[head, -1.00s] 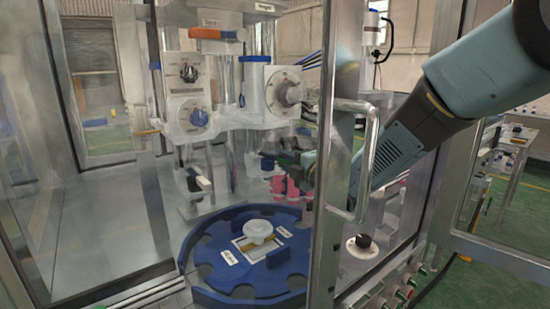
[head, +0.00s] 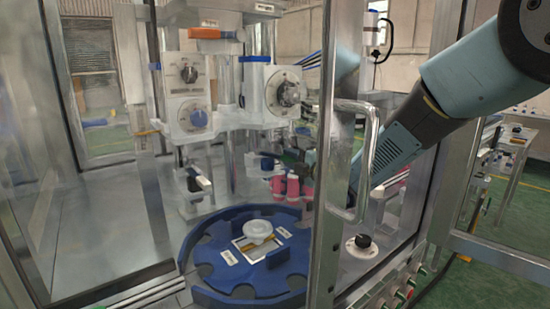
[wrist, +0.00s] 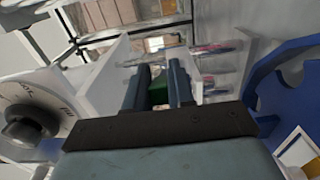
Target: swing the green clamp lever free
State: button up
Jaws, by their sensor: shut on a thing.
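The green clamp lever (wrist: 157,90) shows as a small green piece between my fingers in the wrist view. My gripper (wrist: 158,75) is shut on it, with a dark finger on each side. Most of the lever is hidden by the fingers. In the head view my arm reaches in from the right behind the door post. My gripper there is dark, small and partly hidden beside the machine column, and I cannot make out the lever.
A blue indexing disc (head: 205,285) with a white round piece (head: 258,231) lies below. Pink bottles (head: 292,186) stand behind it. A white head with a dial (head: 289,92) is near, also left in the wrist view (wrist: 30,125). The metal door handle (head: 369,165) stands before my arm.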

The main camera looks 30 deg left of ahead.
jog(key=shift+w, duration=0.1)
jog(key=shift+w+f, duration=0.1)
jog(key=shift+w, duration=1.3)
jog(key=shift+w+a, duration=0.25)
jog(key=shift+w, duration=0.35)
jog(key=shift+w+a, duration=0.2)
jog(key=shift+w, duration=0.35)
jog(key=shift+w, duration=0.1)
jog(key=shift+w+a, duration=0.35)
jog(key=shift+w, duration=0.2)
jog(key=shift+w+a, duration=0.3)
jog(key=shift+w, duration=0.35)
